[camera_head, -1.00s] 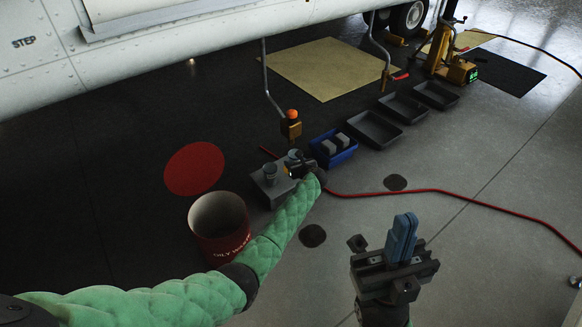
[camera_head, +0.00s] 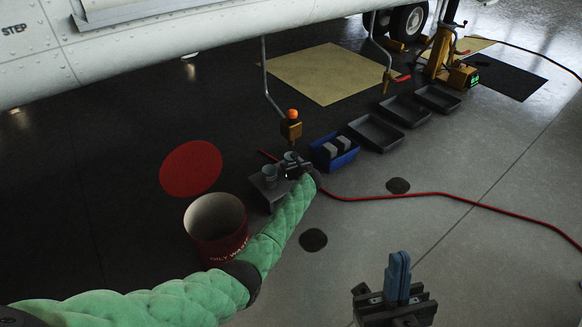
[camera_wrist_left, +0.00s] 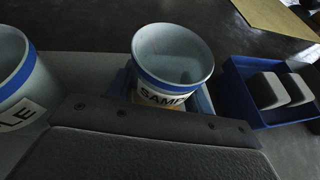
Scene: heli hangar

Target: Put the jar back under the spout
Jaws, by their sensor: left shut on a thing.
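My left gripper (camera_wrist_left: 165,98) is shut on a pale grey jar (camera_wrist_left: 172,60) with a blue rim band and a "SAMPLE" label. The jar looks roughly upright, with its open mouth up. In the head view my left gripper (camera_head: 292,169) is at the grey box, below the spout (camera_head: 291,128), a brass block with an orange knob on a bent pipe. I cannot tell whether the held jar touches the box. My right gripper (camera_head: 398,272) has blue fingers together, empty, at the lower right.
A red "OILY WASTE" bin (camera_head: 216,238) stands left of my left forearm. A blue tray (camera_head: 318,151) with grey blocks is right of the box, with empty dark trays (camera_head: 375,131) beyond. A red hose (camera_head: 450,194) crosses the floor. The aircraft belly (camera_head: 150,50) is overhead.

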